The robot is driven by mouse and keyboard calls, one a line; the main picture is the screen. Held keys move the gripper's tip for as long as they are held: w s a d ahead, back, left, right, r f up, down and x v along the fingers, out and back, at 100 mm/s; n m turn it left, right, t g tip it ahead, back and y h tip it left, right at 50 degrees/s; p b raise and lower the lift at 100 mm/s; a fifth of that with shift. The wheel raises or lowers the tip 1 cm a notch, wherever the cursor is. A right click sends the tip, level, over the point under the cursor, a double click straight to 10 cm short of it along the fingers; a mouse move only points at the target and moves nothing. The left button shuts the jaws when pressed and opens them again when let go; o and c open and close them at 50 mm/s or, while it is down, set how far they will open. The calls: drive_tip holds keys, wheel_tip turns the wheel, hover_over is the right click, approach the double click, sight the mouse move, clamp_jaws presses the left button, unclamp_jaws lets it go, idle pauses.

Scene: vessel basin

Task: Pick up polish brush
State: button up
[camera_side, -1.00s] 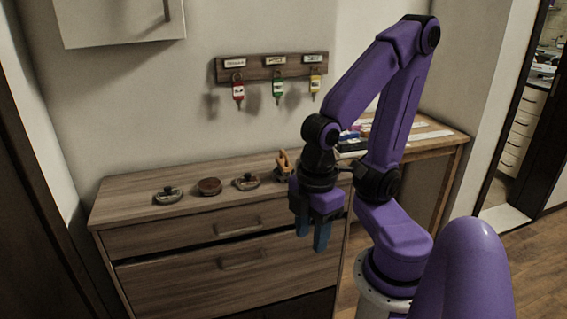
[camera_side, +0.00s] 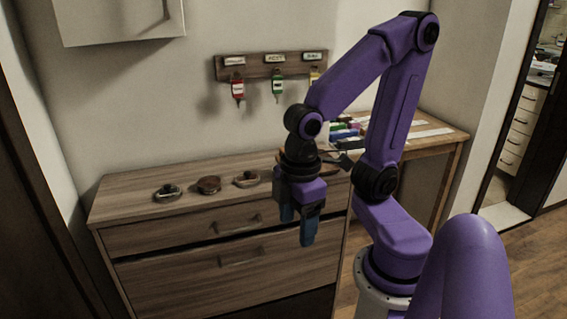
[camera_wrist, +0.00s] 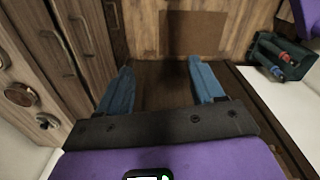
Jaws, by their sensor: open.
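Small items stand in a row on the wooden dresser top: a pale oval piece with a dark knob (camera_side: 168,192) at the left, a brown round piece (camera_side: 208,185) in the middle and a similar knobbed piece (camera_side: 247,179) at the right. I cannot tell surely which is the polish brush. My gripper (camera_side: 297,228) is open and empty, pointing down in front of the dresser's right part, apart from the row. In the wrist view its blue fingers (camera_wrist: 160,66) are spread with nothing between them. A tan wooden item seen earlier behind the gripper is now mostly hidden.
The dresser (camera_side: 130,215) has drawers with protruding handles (camera_side: 240,260). Key tags hang from a wall rack (camera_side: 262,72). A side table (camera_side: 440,133) with coloured items is at the right. A dark green crate (camera_wrist: 262,52) shows in the wrist view.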

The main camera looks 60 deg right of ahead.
drive_tip(key=w+d+r+m+h, duration=0.1)
drive_tip(key=w+d+r+m, duration=0.3)
drive_tip(key=w, duration=0.5)
drive_tip(key=w+d+r+m, duration=0.2)
drive_tip(key=w+d+m, duration=0.35)
drive_tip(key=w, duration=0.35)
drive_tip(key=m+g, duration=0.2)
drive_tip(key=m, duration=0.9)
approach(281, 149)
drive_tip(key=shift+h, duration=0.4)
drive_tip(key=x, duration=0.7)
drive_tip(key=shift+a, duration=0.35)
drive_tip(key=shift+a+x, duration=0.2)
drive_tip(key=shift+x, duration=1.15)
drive_tip(key=shift+a+x, duration=0.15)
drive_tip(key=shift+x, duration=1.2)
drive_tip(key=shift+s, duration=0.1)
drive_tip(key=c, duration=1.1)
